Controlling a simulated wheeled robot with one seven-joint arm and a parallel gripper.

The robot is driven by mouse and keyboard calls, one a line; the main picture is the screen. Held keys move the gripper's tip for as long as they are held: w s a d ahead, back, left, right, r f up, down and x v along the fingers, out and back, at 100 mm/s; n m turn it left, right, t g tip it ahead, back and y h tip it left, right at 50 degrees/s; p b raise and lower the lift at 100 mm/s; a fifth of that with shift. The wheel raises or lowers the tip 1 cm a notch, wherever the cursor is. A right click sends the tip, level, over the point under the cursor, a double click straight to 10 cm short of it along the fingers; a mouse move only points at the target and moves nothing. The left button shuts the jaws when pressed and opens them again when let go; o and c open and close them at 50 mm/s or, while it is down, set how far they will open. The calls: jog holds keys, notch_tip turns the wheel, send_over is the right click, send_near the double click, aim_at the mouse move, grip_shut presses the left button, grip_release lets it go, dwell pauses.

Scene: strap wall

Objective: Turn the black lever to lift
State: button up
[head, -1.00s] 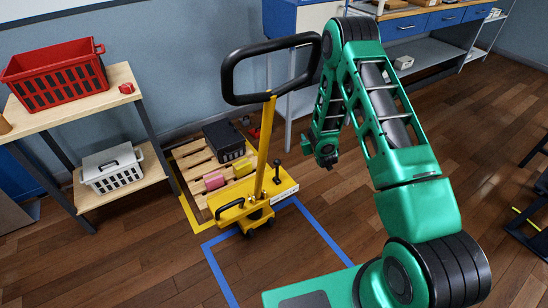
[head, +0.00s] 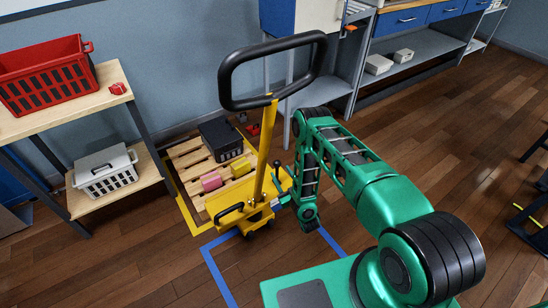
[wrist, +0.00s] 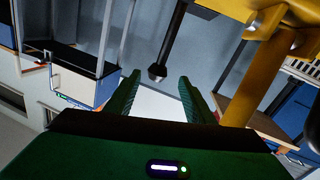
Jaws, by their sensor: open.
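The yellow pallet jack (head: 262,205) stands on the floor with its tall mast and black loop handle. A thin black lever with a round knob (head: 277,164) rises from the right of its base. In the wrist view, which looks upside down, the black lever (wrist: 170,45) hangs from the top, its knob just beyond the gap between my fingertips. My gripper (wrist: 158,92) is open and empty, with a finger on either side of that gap. In the head view my gripper (head: 284,199) is small and partly hidden beside the jack's base. Contact with the lever cannot be told.
A wooden pallet (head: 190,157) with a black crate (head: 222,140) and small boxes lies behind the jack. A shelf on the left holds a red basket (head: 45,75) and a grey basket (head: 105,170). Blue tape (head: 213,270) marks the floor.

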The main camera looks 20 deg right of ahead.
jog(key=w, duration=1)
jog(key=shift+w+a, duration=0.2)
jog(key=shift+a, duration=0.25)
jog(key=shift+c, duration=0.4)
grip_shut()
jog(key=shift+a, duration=0.15)
